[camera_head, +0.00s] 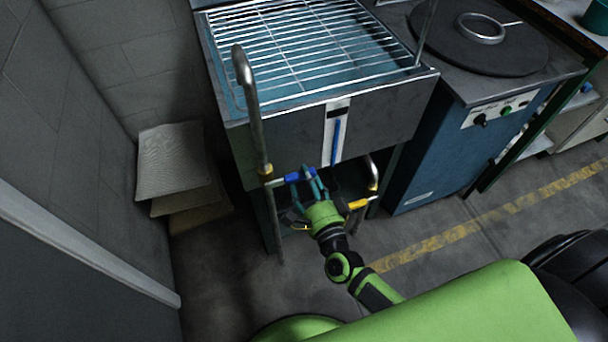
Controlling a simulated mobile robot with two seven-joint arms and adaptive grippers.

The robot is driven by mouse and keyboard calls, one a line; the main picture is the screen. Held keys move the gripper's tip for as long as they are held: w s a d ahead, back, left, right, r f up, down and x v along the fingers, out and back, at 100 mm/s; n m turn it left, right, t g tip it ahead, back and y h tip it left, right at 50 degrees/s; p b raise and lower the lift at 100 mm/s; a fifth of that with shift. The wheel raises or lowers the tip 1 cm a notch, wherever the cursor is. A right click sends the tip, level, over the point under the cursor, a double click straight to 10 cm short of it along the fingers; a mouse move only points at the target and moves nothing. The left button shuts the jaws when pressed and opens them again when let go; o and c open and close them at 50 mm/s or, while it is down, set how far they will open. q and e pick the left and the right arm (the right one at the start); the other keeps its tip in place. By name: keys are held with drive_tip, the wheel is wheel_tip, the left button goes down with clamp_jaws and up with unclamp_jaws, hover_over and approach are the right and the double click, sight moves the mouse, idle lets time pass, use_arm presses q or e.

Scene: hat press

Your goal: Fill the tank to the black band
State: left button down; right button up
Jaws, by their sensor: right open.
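The tank (250,150) is a grey metal basin with a wire rack (310,40) on top and bluish water showing beneath it. A white sight gauge (329,135) on its front has a black band (338,112) near the top. The blue column (336,143) in the gauge ends a little below the band. A bent pipe (253,110) stands at the tank's front left, with a blue lever (292,177) low on it. My right gripper (304,176) is open, its fingers at the blue lever; I cannot tell if they touch. My left gripper is out of view.
A yellow lever (358,204) sits on a second pipe (373,175) right of my gripper. A blue cabinet (430,160) with knobs and a round dark plate (480,45) stands right. Stacked sheets (172,160) lean at the left wall. The floor front right is clear.

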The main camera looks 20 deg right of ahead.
drive_tip(key=s, duration=1)
drive_tip(key=shift+d, duration=0.2)
drive_tip(key=s+f+n+g+y+p, duration=0.1)
drive_tip(key=s+f+n+g+p, duration=0.2)
drive_tip(key=f+n, duration=0.45)
drive_tip(key=s+f+n+g+y+p, duration=0.1)
drive_tip(key=s+f+n+g, duration=0.3)
drive_tip(key=f, duration=0.7)
drive_tip(key=s+d+f+n+g+h+p, duration=0.1)
drive_tip(key=s+d+f+n+g, duration=0.1)
drive_tip(key=s, duration=0.5)
drive_tip(key=s+d+f+n+g, duration=0.2)
drive_tip(key=s+f+n+g, duration=0.2)
drive_tip(key=s+f, duration=0.2)
drive_tip(key=s+d+f+n+g+h+p, duration=0.1)
drive_tip(key=s+d+f+n+g, duration=0.2)
drive_tip(key=s, duration=0.5)
drive_tip(key=shift+s+f+g+h+p, duration=0.3)
drive_tip(key=shift+s+f+g, duration=0.15)
drive_tip(key=shift+f, duration=0.4)
drive_tip(key=shift+w, duration=0.1)
